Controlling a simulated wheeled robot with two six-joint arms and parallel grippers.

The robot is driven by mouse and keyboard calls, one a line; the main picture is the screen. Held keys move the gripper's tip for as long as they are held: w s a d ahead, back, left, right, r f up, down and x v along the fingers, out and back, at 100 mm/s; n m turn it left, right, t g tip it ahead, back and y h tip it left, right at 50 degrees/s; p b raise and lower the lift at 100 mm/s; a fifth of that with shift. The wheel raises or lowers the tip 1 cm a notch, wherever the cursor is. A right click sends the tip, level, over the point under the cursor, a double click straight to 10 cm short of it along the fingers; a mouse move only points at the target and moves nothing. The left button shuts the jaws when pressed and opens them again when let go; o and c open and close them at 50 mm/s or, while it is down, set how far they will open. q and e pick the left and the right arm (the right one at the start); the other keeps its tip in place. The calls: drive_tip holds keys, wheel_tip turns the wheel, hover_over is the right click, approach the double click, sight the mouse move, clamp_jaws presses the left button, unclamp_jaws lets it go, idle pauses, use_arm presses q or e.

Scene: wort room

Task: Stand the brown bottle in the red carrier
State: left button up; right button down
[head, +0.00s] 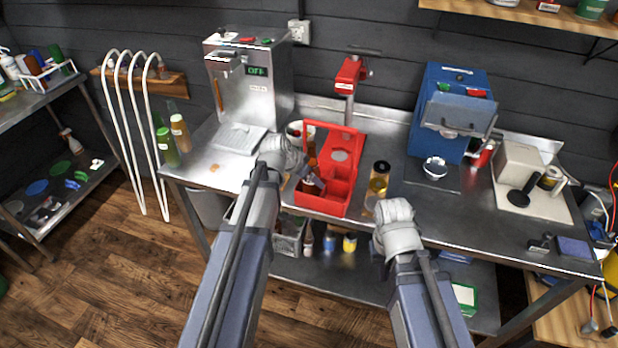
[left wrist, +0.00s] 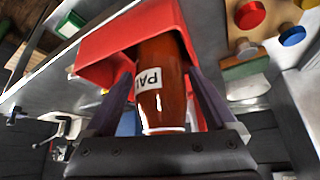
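The red carrier (head: 351,150) stands on the steel bench in the head view, and its red wall also shows in the left wrist view (left wrist: 105,45). The brown bottle (left wrist: 163,62), with a white label, lies between the two fingers of my left gripper (left wrist: 161,76), which appear closed against its sides. In the head view the bottle (head: 311,152) shows at the carrier's left side, partly hidden by my left gripper (head: 314,182). I cannot tell whether its base rests on the carrier floor. My right gripper (head: 396,212) is at the bench's front edge; its fingers are not clear.
A glass jar with amber contents (head: 379,180) stands right of the carrier, close to my right gripper. A red-headed device (head: 348,76) stands behind the carrier. A steel machine (head: 250,85) is at left, a blue machine (head: 452,110) at right.

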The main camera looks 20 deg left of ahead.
use_arm(q)
drive_tip(key=shift+o, duration=0.6)
drive_tip(key=shift+r, duration=0.1)
drive_tip(key=p+v, duration=1.1)
drive_tip(key=v, duration=0.1)
drive_tip(key=s+d+f+g+y, duration=0.1)
drive_tip(key=s+d+g+y, duration=0.1)
drive_tip(key=s+d, duration=0.6)
drive_tip(key=s+d+f+n+g+y, duration=0.1)
drive_tip(key=s+d+g, duration=0.3)
drive_tip(key=s+d, duration=0.4)
drive_tip(key=shift+s+d+f+n+y+b, duration=0.35)
drive_tip(key=shift+s+f+y, duration=0.3)
drive_tip(key=shift+s, duration=0.45)
